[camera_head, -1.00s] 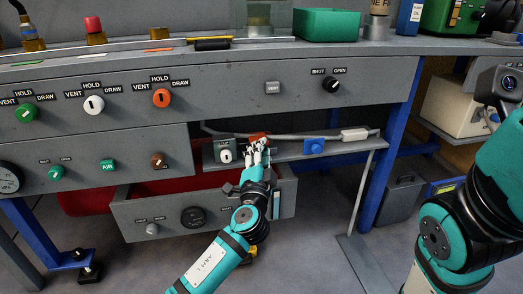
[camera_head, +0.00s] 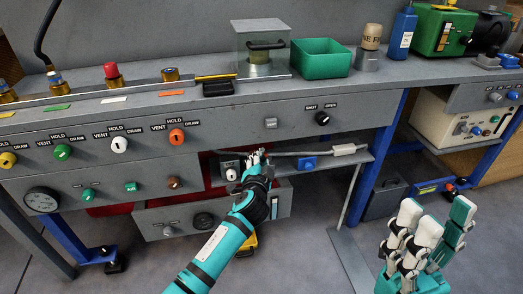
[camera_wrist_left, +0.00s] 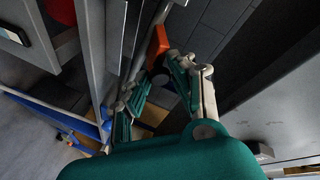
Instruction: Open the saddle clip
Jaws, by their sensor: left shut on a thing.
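My left gripper (camera_head: 257,160) reaches under the bench to the narrow shelf, where a grey hose (camera_head: 300,153) runs. In the left wrist view its fingers (camera_wrist_left: 158,78) are around an orange piece (camera_wrist_left: 158,42), which looks like the saddle clip. The gripper is shut on it. In the head view the fingers hide most of this piece, so I cannot tell whether the clip is open. My right gripper (camera_head: 430,235) is open and empty, in front of the bench at the lower right, its fingers pointing up.
A blue clip-like piece (camera_head: 308,162) and a white block (camera_head: 344,149) are on the shelf to the right. A white-knobbed switch (camera_head: 230,174) is just left of the left gripper. An open grey drawer (camera_head: 160,216) sticks out below.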

